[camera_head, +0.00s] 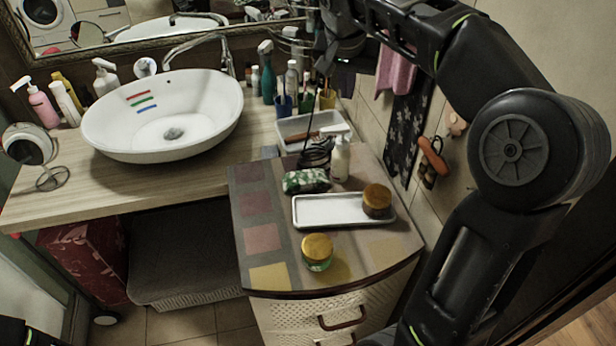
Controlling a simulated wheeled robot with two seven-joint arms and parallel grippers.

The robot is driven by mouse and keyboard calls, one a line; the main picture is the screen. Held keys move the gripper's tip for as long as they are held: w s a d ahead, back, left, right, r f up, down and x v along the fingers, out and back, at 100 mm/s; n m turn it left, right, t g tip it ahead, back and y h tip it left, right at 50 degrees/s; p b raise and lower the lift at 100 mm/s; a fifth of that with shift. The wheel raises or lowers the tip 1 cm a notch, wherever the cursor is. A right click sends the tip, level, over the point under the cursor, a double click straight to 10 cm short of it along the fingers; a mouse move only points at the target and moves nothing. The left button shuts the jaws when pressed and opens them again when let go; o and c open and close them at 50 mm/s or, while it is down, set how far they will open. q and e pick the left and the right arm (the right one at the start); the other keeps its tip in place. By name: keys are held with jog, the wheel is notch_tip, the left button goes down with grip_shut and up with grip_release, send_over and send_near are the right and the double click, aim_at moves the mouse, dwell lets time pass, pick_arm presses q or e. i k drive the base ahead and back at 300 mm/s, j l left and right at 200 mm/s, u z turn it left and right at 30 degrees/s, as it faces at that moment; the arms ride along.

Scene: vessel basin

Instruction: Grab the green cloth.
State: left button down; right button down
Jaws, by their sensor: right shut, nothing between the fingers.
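A green and white patterned bundle (306,181), which looks like the green cloth, lies on the cabinet top behind the white tray. My right arm comes in from the lower right and bends over along the top of the picture. My right gripper (328,58) is above and behind the cabinet, near the mirror's lower edge, well apart from the cloth. It is shut and empty, and its fingertips are dark and hard to make out. My left gripper is not in view.
A white tray (325,210) with a brown-lidded jar (377,200) is in front of the cloth. A gold-lidded jar (317,251) stands nearer. A dark cable coil (317,153) and a white pump bottle (340,159) stand close behind. The basin (163,115) is at the left.

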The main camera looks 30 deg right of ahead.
aim_at(299, 182)
jog(key=k+j, duration=0.75)
jog(key=j, duration=0.2)
